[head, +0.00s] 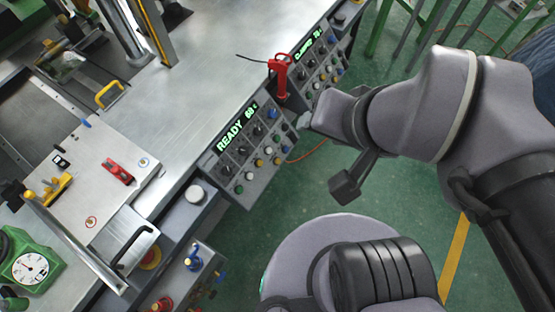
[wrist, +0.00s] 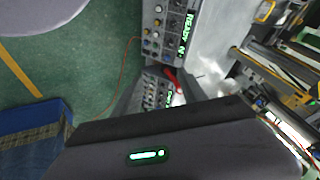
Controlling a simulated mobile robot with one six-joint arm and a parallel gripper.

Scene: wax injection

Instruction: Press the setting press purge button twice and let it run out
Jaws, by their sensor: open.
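A grey control panel (head: 246,150) on the bench's front edge shows green text "READY" and a number, above rows of coloured buttons and knobs. A second panel (head: 318,70) with green text, hard to read, stands farther along. Both panels also show in the wrist view, the READY one (wrist: 165,28) at the top and the other (wrist: 158,92) below it. I cannot read which button is the purge button. My gripper (head: 306,121) is open, in front of the panels and seemingly apart from them. Its fingers are hard to make out.
A red-handled tool (head: 281,76) stands between the panels, with a dark wire. A metal bench (head: 200,85) lies behind, with a plate (head: 90,165) and a green dial gauge (head: 28,268) at left.

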